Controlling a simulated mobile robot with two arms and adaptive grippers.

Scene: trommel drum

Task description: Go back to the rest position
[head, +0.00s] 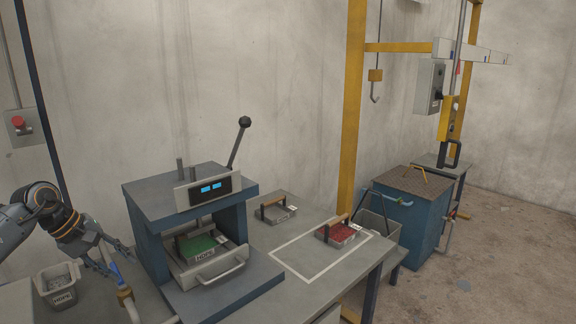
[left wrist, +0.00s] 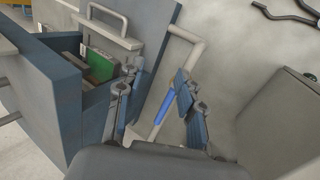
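My left gripper (head: 110,262) is at the left of the head view, beside the press (head: 190,215) and above the bench. In the left wrist view its two fingers (left wrist: 158,108) are spread apart, with nothing held between them. A pale pipe with a blue sleeve (left wrist: 133,112) shows in the gap beyond the fingers; I cannot tell whether a finger touches it. The blue part also shows by the gripper in the head view (head: 117,272). My right gripper is in neither view.
The press has an upright black-knobbed lever (head: 239,138) and holds a green tray (head: 201,246). A grey tray (head: 275,209) and red tray (head: 342,233) sit on the bench. A labelled grey bin (head: 60,284) stands below my left arm. A blue cabinet (head: 411,215) stands right.

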